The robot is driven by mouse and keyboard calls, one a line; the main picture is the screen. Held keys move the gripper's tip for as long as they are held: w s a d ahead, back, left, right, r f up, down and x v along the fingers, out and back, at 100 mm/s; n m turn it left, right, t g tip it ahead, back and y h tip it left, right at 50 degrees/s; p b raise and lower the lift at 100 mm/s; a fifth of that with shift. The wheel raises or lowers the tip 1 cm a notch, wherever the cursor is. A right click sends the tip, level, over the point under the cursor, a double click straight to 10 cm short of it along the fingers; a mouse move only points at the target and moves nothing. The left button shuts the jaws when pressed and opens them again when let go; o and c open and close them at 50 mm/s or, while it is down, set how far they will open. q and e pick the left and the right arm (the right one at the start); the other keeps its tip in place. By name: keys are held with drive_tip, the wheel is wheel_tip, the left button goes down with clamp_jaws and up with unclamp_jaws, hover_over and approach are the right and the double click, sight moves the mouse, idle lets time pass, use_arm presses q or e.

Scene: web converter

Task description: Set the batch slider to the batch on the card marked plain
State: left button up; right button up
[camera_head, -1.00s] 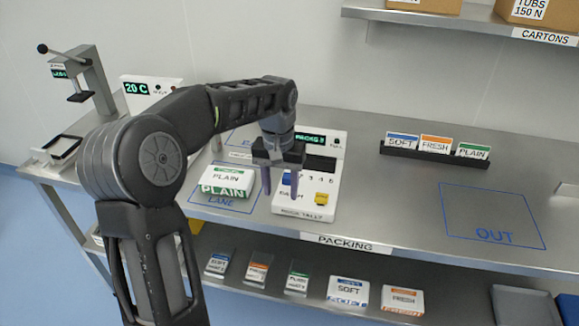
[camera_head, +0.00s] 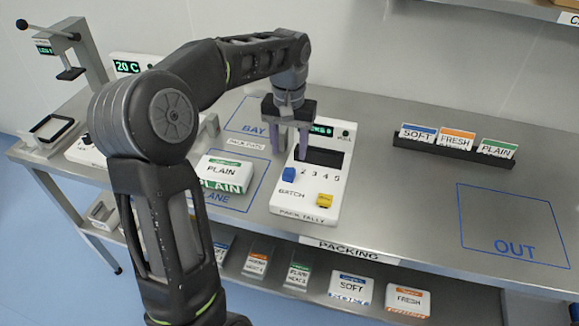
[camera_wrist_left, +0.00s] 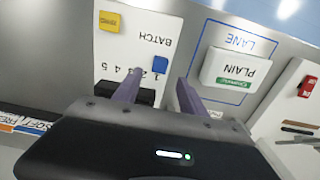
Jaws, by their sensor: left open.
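The batch slider is a blue knob (camera_head: 288,174) on the white pack tally box (camera_head: 318,212), at the left end of the row, beside the printed 2; it also shows in the left wrist view (camera_wrist_left: 160,65). My left gripper (camera_head: 290,154) is open and empty, its fingers pointing down just behind the knob in the head view. In the left wrist view its fingertips (camera_wrist_left: 157,84) lie apart, with the knob just beyond them. I cannot tell contact. The card marked plain (camera_head: 497,148) has a green band and stands in a black rack; its small print is unreadable.
A yellow button (camera_head: 325,200) sits right of the slider on the box. A PLAIN pack (camera_head: 226,172) lies in the lane left of the box. The soft (camera_head: 418,133) and fresh (camera_head: 456,140) cards share the rack. The OUT square (camera_head: 512,220) is empty.

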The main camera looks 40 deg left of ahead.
sight(289, 171)
use_arm(q)
wheel_tip(289, 171, down, 8)
drive_tip(key=shift+r+p, duration=0.15)
drive_tip(key=shift+p, duration=0.45)
clamp_jaws()
idle(1.2)
